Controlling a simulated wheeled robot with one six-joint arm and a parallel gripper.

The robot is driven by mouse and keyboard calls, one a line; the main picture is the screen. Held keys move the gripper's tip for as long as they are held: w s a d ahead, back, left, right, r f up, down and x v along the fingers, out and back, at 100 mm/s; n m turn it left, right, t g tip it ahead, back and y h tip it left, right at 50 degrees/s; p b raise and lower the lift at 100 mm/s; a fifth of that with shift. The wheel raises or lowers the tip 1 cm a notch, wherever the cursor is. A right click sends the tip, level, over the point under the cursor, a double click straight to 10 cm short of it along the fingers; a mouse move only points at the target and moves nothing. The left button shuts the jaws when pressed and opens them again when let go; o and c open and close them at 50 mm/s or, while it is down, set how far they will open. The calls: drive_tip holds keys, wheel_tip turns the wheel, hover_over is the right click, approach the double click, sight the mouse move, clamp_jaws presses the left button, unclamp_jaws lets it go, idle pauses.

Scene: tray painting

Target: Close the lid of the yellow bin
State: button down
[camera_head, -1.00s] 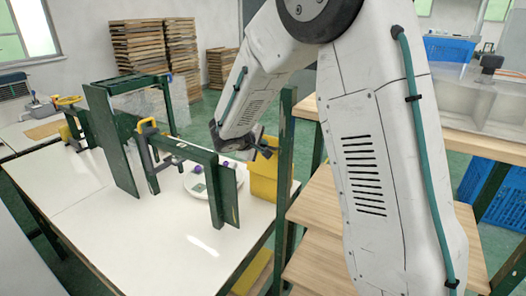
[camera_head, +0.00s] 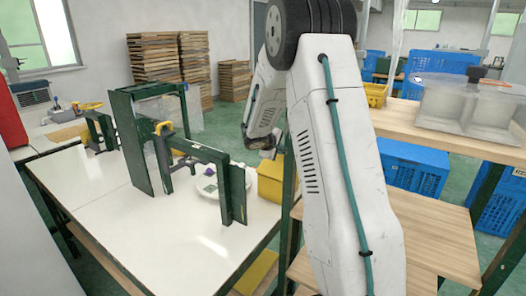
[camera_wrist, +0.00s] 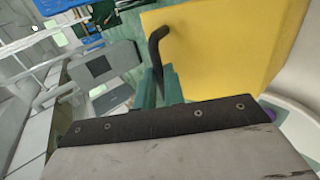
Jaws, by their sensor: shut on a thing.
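The yellow bin (camera_head: 276,186) stands at the right end of the white table, beside a dark green post. My gripper (camera_head: 267,153) is at the bin's top edge, small and partly hidden by my own wrist in the head view. In the wrist view a large flat yellow panel (camera_wrist: 225,50) of the bin fills the upper right. A dark bent handle (camera_wrist: 155,45) stands beside the panel, between the teal fingers of my gripper (camera_wrist: 158,88). The fingers are shut on this handle. I cannot tell the lid's exact angle.
A green frame (camera_head: 190,150) with a yellow clamp stands on the white table (camera_head: 130,220), left of the bin. A white round plate (camera_head: 208,188) with small pieces lies between frame and bin. A wooden shelf (camera_head: 430,225) is at right.

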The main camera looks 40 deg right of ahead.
drive_tip(key=shift+w+d+r, duration=0.15)
drive_tip(key=shift+d+r, duration=0.45)
drive_tip(key=shift+r, duration=0.1)
drive_tip(key=c, duration=1.9)
unclamp_jaws()
drive_tip(key=o, duration=0.4)
drive_tip(key=shift+d, duration=0.1)
drive_tip(key=shift+a+f, duration=0.25)
drive_tip(key=shift+a, duration=0.1)
drive_tip(key=v, duration=0.7)
drive_tip(key=shift+a+r, duration=0.2)
drive_tip(key=shift+a, duration=0.15)
